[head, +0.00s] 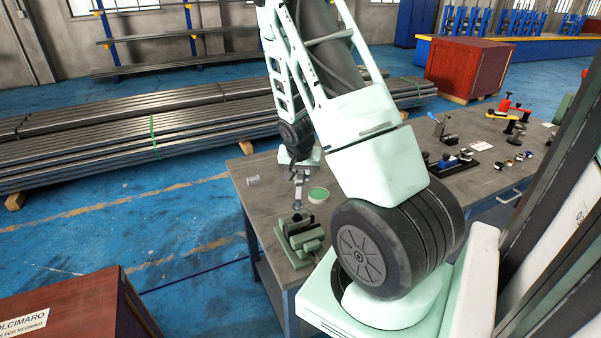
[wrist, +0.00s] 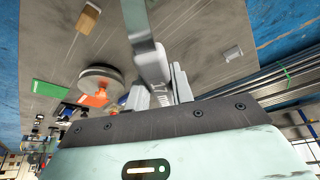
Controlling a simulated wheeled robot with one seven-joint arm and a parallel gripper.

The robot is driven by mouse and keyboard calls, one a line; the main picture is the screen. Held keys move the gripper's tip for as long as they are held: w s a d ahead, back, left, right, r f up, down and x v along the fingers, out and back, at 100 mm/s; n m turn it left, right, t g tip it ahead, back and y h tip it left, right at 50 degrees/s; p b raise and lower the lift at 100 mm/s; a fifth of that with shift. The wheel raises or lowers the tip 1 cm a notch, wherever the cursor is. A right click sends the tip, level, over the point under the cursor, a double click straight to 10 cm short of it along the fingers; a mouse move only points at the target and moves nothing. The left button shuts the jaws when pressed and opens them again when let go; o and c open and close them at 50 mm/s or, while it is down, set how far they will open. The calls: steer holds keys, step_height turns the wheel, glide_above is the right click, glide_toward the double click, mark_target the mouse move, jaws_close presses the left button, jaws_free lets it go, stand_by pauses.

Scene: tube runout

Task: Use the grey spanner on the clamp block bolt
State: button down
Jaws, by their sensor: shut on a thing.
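My gripper (head: 301,172) hangs over the near left part of the workbench, pointing down. In the wrist view, my gripper (wrist: 160,92) is shut on the grey spanner (wrist: 140,25), whose flat shank runs out of the top of the picture. In the head view the spanner (head: 297,203) shows as a small grey piece below the fingers. Its lower end appears just above or at a dark block in a green vise-like fixture (head: 307,242), which looks like the clamp block. I cannot tell whether they touch. The bolt cannot be made out.
A small clear piece (head: 253,181) lies at the bench's left. Tools and fittings (head: 455,162) lie farther right beyond my arm. Long steel tubes (head: 140,135) are stacked behind the workbench (head: 262,205).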

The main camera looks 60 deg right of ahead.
steer(key=shift+f+b, duration=0.45)
steer(key=shift+f, duration=0.4)
steer(key=shift+f+b, duration=1)
steer(key=shift+f, duration=0.2)
steer(key=shift+r, duration=0.1)
steer(key=w+a+n+t+y+p, duration=0.25)
steer(key=w+a+n+p, duration=0.45)
steer(key=n, duration=0.4)
steer(key=s+a+n+g+y+p, duration=0.2)
steer(key=s+a+n+y+p, duration=0.3)
steer(key=a+n, duration=0.6)
steer(key=shift+s+a+n+p, duration=0.35)
steer(key=shift+s+n+p, duration=0.35)
steer(key=shift+n+p, duration=0.5)
steer(key=c, duration=2.1)
jaws_free()
steer(key=shift+w+d+m, duration=0.15)
steer(key=shift+w+m, duration=0.1)
steer(key=shift+m, duration=0.25)
